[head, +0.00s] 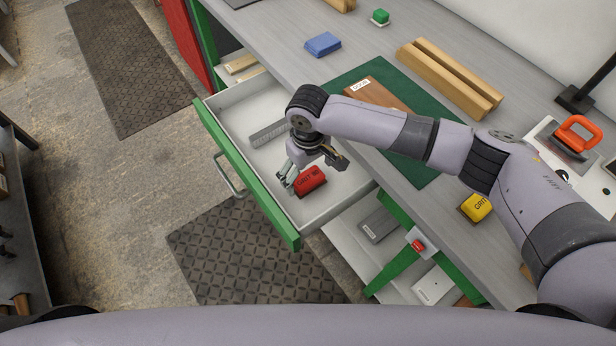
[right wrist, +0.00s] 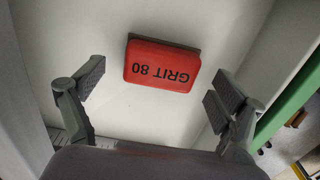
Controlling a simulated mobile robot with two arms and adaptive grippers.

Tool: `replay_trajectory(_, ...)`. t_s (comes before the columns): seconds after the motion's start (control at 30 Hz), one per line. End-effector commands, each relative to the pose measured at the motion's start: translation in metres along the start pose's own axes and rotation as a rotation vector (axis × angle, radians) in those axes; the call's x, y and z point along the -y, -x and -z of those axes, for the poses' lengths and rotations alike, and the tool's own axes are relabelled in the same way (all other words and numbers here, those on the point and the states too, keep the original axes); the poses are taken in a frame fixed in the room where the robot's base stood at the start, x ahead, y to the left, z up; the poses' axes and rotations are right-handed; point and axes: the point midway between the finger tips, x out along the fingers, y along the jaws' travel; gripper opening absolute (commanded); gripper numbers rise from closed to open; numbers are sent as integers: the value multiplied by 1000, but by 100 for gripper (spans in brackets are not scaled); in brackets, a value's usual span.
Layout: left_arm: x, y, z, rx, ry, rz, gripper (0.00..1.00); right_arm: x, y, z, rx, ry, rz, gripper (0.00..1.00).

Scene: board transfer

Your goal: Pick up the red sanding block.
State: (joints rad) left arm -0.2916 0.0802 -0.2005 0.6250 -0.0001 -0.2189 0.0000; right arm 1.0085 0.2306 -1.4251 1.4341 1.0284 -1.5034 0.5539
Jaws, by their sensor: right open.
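The red sanding block (head: 310,180) lies in the open drawer (head: 345,195), near its front right corner. In the right wrist view the red block (right wrist: 162,66) shows the words "GRIT 80" upside down, on the white drawer floor (right wrist: 130,115). My right gripper (head: 312,172) reaches down into the drawer at the block. In the right wrist view its two fingers (right wrist: 155,88) are spread wide, with the block ahead between them and touching neither. How high the fingers are above the floor is hard to tell. My left gripper is not in view.
A grey ruled bar (head: 268,133) lies in the same drawer. On the bench are a blue block (head: 323,44), a yellow block (head: 476,207), a green mat (head: 372,72) and wooden bars (head: 450,78).

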Motion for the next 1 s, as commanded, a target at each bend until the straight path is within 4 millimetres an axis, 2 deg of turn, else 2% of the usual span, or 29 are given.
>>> replay_trajectory(0.17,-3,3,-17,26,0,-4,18,1,-18,0,1,0,1,90)
replay_trajectory(0.4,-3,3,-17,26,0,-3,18,1,-20,0,0,1,1,90)
replay_trajectory(0.7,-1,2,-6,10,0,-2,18,1,-19,0,-1,1,1,70)
replay_trajectory(1.0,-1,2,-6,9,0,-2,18,1,-19,0,-1,1,1,50)
